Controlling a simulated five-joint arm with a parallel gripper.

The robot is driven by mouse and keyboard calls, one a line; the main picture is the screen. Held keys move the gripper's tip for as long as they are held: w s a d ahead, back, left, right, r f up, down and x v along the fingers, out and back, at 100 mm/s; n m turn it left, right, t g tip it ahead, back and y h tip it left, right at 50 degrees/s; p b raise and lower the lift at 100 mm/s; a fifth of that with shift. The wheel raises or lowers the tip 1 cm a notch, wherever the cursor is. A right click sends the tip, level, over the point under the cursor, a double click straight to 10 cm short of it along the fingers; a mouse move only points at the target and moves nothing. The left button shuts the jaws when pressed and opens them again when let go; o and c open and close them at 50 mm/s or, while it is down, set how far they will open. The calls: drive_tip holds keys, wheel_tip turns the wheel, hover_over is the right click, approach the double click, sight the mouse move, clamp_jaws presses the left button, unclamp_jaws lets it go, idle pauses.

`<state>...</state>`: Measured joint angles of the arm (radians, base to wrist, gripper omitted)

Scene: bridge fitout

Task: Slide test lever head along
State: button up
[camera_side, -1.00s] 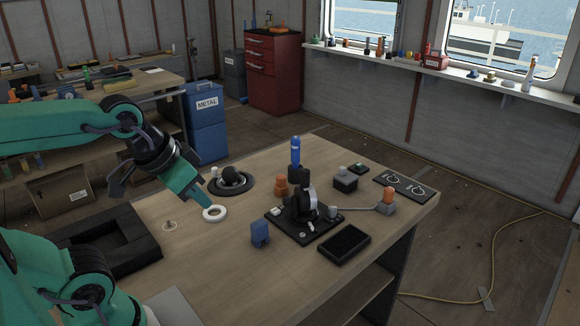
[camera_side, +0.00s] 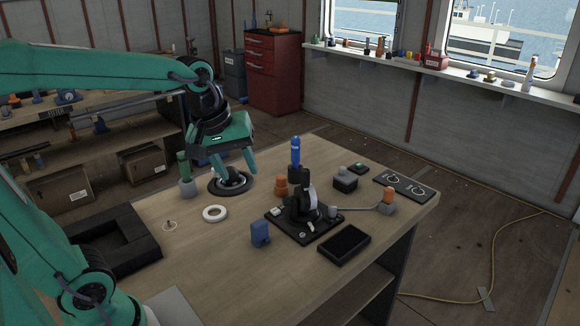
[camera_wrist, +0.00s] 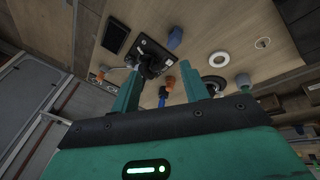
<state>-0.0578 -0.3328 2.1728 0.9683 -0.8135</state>
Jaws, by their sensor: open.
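The test lever stands on a black base plate (camera_side: 278,222) on the table, with a dark body and an upright blue lever head (camera_side: 295,150) on top. My gripper (camera_side: 240,176) is open and empty, to the left of the lever in the side view, with its fingers pointing down over the black round fitting. In the wrist view, the lever base (camera_wrist: 150,48) and the blue head (camera_wrist: 163,93) show between the spread fingers of my gripper (camera_wrist: 160,70). The head is apart from both fingers.
Around the lever stand a blue block (camera_side: 260,233), an orange knob (camera_side: 281,185), a black tray (camera_side: 344,244) and an orange-topped block (camera_side: 388,201) linked by a rod. A white ring (camera_side: 215,213) and a grey cup with green handle (camera_side: 187,178) are left. The front table is clear.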

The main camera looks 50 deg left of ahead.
drive_tip(key=w+a+f+n+g, duration=0.1)
drive_tip(key=w+a+f+n, duration=0.1)
drive_tip(key=w+n, duration=0.3)
drive_tip(key=w+a+f+n+g, duration=0.1)
drive_tip(key=w+f+n, duration=0.1)
drive_tip(key=w+n, duration=0.4)
drive_tip(key=n+g, duration=0.2)
drive_tip(key=n, duration=0.8)
hover_over(286, 198)
wheel_tip(286, 198, down, 8)
drive_tip(key=shift+s+f, duration=0.1)
drive_tip(key=shift+f, duration=0.3)
drive_tip(key=shift+f, duration=0.2)
drive_tip(key=shift+f, duration=3.7)
clamp_jaws()
